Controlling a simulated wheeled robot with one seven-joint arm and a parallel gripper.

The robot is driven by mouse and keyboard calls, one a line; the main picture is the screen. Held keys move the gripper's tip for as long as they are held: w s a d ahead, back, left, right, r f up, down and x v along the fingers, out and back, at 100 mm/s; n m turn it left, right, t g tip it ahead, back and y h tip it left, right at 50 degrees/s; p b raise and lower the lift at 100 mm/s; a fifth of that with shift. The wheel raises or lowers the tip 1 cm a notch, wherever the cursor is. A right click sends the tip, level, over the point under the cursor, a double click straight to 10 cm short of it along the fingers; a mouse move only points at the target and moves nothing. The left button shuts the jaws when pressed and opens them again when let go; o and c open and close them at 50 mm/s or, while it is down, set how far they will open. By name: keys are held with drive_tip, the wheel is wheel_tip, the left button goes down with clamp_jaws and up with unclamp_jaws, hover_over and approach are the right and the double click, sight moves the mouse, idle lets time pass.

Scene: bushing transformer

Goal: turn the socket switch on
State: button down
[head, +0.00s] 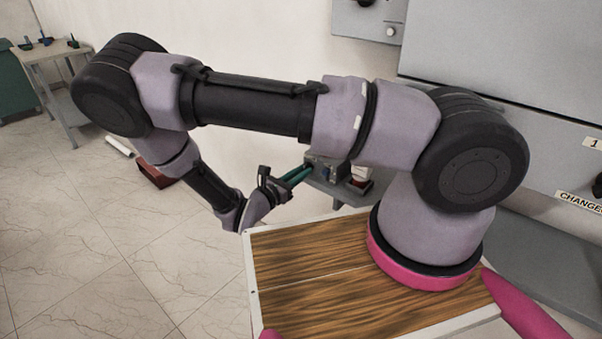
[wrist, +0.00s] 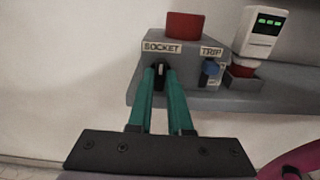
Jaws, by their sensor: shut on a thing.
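The socket switch (wrist: 160,72) is a small dark knob on the front of a grey box, under the label SOCKET (wrist: 161,48). My gripper (wrist: 160,76) has two green fingers, and their tips are closed around the knob in the wrist view. The fingers hide most of the knob, so its exact setting cannot be read. In the head view my gripper (head: 305,172) reaches the grey box from the left, and the switch itself is too small to make out there.
A blue switch (wrist: 210,69) sits under the TRIP label (wrist: 212,51), right of my fingers. A white device with a green display (wrist: 261,30) stands to the right. The floor (head: 80,230) at left is mostly open.

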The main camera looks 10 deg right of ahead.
drive_tip(key=shift+a, duration=0.1)
drive_tip(key=c, duration=1.1)
unclamp_jaws()
drive_tip(key=v, duration=1)
drive_tip(key=shift+s+a, duration=0.25)
drive_tip(key=shift+a, duration=0.05)
